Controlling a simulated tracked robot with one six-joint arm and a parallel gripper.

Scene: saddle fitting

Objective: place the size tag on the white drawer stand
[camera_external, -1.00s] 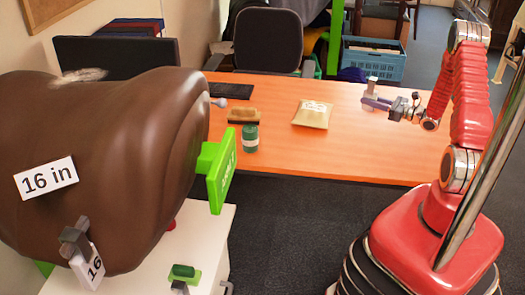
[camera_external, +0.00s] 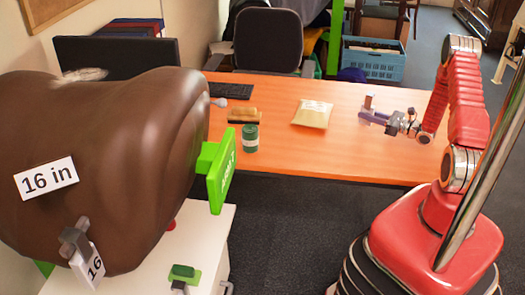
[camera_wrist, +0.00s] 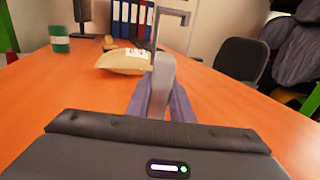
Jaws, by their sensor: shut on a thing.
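My gripper (camera_external: 370,113) is over the right part of the orange desk, its purple-grey fingers shut on a small upright grey piece (camera_wrist: 162,76) with a thin bent top. I cannot tell whether this piece is a size tag. A white tag marked 16 (camera_external: 88,266) hangs tilted from a grey clip (camera_external: 75,241) at the lower front of the brown saddle form (camera_external: 125,170). A white label reading "16 in" (camera_external: 46,179) is on the form's side. The white drawer stand (camera_external: 205,235) is below the form at lower left, far from my gripper.
A tan packet (camera_external: 312,114), a green can (camera_external: 250,138) and a brown brush (camera_external: 243,115) are on the orange desk (camera_external: 285,155). A green sign (camera_external: 221,175) sticks out beside the form. A green item (camera_external: 183,272) is on the stand. Dark floor lies between stand and base.

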